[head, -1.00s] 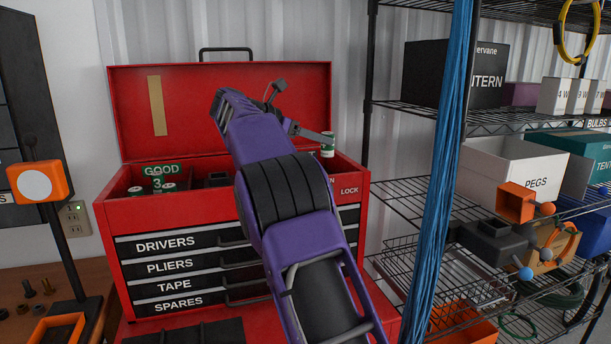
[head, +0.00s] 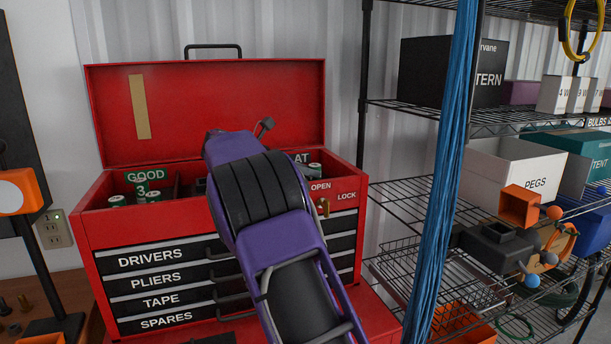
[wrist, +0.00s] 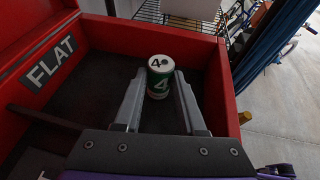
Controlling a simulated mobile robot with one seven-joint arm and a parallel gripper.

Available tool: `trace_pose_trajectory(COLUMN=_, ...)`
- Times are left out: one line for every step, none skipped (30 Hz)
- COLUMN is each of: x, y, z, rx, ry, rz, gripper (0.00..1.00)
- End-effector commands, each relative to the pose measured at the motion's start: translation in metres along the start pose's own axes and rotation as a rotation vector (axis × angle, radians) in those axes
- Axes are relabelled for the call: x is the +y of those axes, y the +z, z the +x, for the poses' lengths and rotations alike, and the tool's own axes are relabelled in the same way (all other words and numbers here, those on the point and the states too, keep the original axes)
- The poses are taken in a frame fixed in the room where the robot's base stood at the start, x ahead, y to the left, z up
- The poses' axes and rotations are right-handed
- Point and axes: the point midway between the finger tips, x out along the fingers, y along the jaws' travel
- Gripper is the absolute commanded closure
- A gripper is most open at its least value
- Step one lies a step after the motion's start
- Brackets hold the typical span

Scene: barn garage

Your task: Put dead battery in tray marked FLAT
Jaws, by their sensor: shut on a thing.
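A green and white battery (wrist: 160,80) marked 4 stands upright between the fingers of my gripper (wrist: 160,88), which is shut on it. It is inside the dark-floored compartment (wrist: 100,65) beside the FLAT label (wrist: 50,62). I cannot tell whether its base touches the floor. In the head view the battery (head: 315,168) shows just below the part-hidden label (head: 302,158), of which only "AT" reads. My arm hides the gripper there. The GOOD compartment, with its GOOD label (head: 146,175), holds more green batteries (head: 117,200) at the left.
The red toolbox (head: 90,235) has its lid (head: 225,105) open against the wall. Its front wall carries OPEN and LOCK marks and a small latch (head: 323,207). Blue cable (head: 443,170) hangs to the right, before the wire shelves (head: 400,195). Drawers sit below.

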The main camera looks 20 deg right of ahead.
Motion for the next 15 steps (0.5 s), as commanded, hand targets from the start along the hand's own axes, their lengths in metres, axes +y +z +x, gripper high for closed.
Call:
trace_pose_trajectory(x=-0.0002, y=-0.0067, z=0.0024, rx=-0.001, ry=-0.001, rz=-0.002, gripper=1.0)
trace_pose_trajectory(x=-0.0003, y=-0.0093, z=0.0035, rx=-0.001, ry=-0.001, rz=-0.002, gripper=1.0)
trace_pose_trajectory(x=-0.0002, y=-0.0113, z=0.0044, rx=-0.001, ry=0.0, rz=-0.001, gripper=1.0)
trace_pose_trajectory(x=-0.0001, y=-0.0117, z=0.0045, rx=-0.001, ry=0.0, rz=0.0, gripper=1.0)
trace_pose_trajectory(x=-0.0001, y=-0.0115, z=0.0045, rx=-0.001, ry=0.001, rz=0.001, gripper=1.0)
trace_pose_trajectory(x=-0.0001, y=-0.0113, z=0.0045, rx=-0.001, ry=0.001, rz=0.002, gripper=1.0)
trace_pose_trajectory(x=-0.0001, y=-0.0112, z=0.0045, rx=-0.001, ry=0.001, rz=0.001, gripper=1.0)
trace_pose_trajectory(x=-0.0001, y=-0.0112, z=0.0045, rx=-0.001, ry=0.001, rz=0.001, gripper=1.0)
trace_pose_trajectory(x=-0.0001, y=-0.0112, z=0.0045, rx=-0.001, ry=0.0, rz=0.001, gripper=1.0)
trace_pose_trajectory(x=-0.0001, y=-0.0117, z=0.0048, rx=-0.001, ry=0.0, rz=0.001, gripper=1.0)
trace_pose_trajectory(x=-0.0001, y=-0.0127, z=0.0052, rx=-0.001, ry=0.0, rz=0.001, gripper=1.0)
trace_pose_trajectory(x=-0.0002, y=-0.0142, z=0.0059, rx=-0.001, ry=0.0, rz=0.001, gripper=1.0)
trace_pose_trajectory(x=-0.0002, y=-0.0144, z=0.0059, rx=0.0, ry=0.0, rz=0.001, gripper=0.59)
trace_pose_trajectory(x=-0.0002, y=-0.0134, z=0.0055, rx=0.0, ry=0.0, rz=0.001, gripper=0.53)
trace_pose_trajectory(x=-0.0002, y=-0.0134, z=0.0055, rx=0.0, ry=0.0, rz=0.001, gripper=0.46)
